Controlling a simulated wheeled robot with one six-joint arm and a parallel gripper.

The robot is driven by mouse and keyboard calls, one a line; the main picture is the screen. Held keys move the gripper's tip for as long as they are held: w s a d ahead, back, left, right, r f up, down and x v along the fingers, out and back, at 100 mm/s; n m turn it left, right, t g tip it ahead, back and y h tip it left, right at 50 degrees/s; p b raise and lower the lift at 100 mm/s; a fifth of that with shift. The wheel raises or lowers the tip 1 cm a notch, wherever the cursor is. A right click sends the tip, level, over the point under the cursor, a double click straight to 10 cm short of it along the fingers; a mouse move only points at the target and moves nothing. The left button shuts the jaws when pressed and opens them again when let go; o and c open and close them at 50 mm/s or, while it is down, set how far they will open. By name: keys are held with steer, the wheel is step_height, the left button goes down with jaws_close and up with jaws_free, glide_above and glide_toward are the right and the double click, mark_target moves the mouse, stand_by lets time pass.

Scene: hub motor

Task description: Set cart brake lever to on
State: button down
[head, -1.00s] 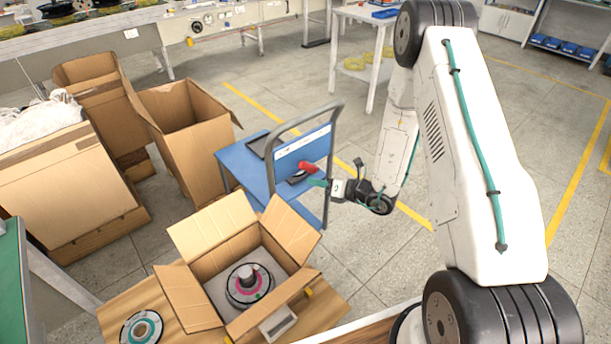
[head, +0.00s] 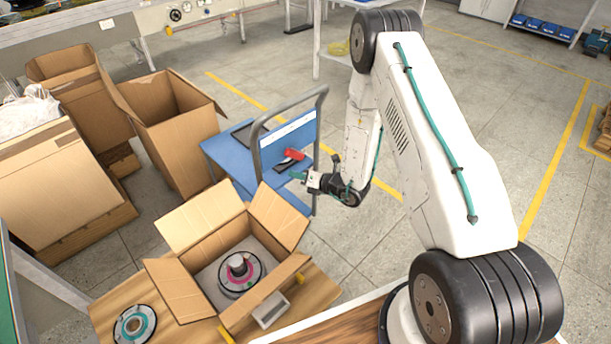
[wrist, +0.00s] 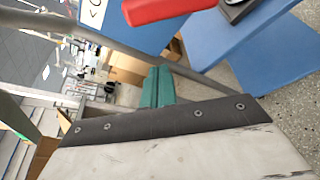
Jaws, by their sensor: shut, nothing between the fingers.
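The blue cart (head: 226,156) has a grey tubular handle (head: 256,150) and an upright blue panel. Its red brake lever (head: 294,153) sits by that panel, with a dark part just below it. In the wrist view the red lever (wrist: 165,8) crosses the top edge and is partly cut off. My gripper (head: 298,175) is just below the lever, with its teal fingers together and empty. In the wrist view the fingers (wrist: 157,88) point toward the cart, with a visible gap to the red grip. Any on or off marking is unreadable.
An open carton (head: 190,273) with a hub motor (head: 240,270) inside stands on a wooden surface in front of the cart. A ring-shaped part (head: 134,324) lies to its left. Tall cardboard boxes (head: 172,150) stand left of the cart. Floor to the right is clear.

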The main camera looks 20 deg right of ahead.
mark_target(290, 151)
steer(key=w, duration=0.1)
steer(key=w+r, duration=0.1)
steer(key=w, duration=0.2)
steer(key=shift+w+r, duration=0.35)
steer(key=shift+r, duration=0.05)
